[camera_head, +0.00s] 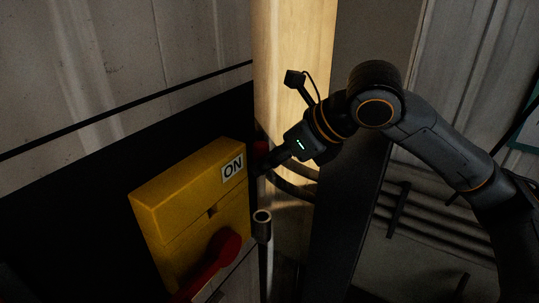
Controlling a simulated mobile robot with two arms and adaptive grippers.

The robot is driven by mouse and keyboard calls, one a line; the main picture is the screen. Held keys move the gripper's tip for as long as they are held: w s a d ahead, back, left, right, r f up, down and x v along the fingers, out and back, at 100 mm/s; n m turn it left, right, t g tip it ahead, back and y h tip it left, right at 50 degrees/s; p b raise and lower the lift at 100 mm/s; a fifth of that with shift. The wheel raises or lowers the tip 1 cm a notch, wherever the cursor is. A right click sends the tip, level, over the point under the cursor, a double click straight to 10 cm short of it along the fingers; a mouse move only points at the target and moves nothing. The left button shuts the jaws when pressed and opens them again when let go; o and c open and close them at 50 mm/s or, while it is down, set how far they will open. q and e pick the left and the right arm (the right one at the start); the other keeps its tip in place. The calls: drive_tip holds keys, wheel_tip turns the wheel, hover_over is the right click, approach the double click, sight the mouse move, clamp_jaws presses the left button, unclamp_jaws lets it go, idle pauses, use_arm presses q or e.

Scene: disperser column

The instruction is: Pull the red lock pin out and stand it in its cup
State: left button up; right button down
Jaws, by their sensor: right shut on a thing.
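My right gripper (266,164) reaches in from the right to the right side of the yellow box (190,195), beside its "ON" label. It is shut on the red lock pin, of which a small dark red part (261,147) shows just above the fingers. The rest of the pin is hidden by the gripper and shadow, so I cannot tell how far it sits in the box. An open-topped dark cup (262,217) stands on a thin post below the gripper, right of the box, and looks empty. My left gripper is out of view.
A red lever (218,252) sticks out from the lower front of the yellow box. A pale lit column (285,60) rises behind the gripper. Dark curved hoses (292,187) run beside it. Pipes (430,222) line the wall at the right.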

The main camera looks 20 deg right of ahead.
wheel_tip(320, 180, down, 5)
drive_tip(key=shift+r+b, duration=0.1)
drive_tip(key=shift+b, duration=1)
drive_tip(key=shift+p, duration=0.6)
idle(0.5)
drive_tip(key=shift+p, duration=0.65)
drive_tip(key=shift+f+b, duration=1.8)
drive_tip(key=shift+f, duration=1.85)
drive_tip(key=c, duration=1)
unclamp_jaws()
drive_tip(key=shift+r, duration=0.15)
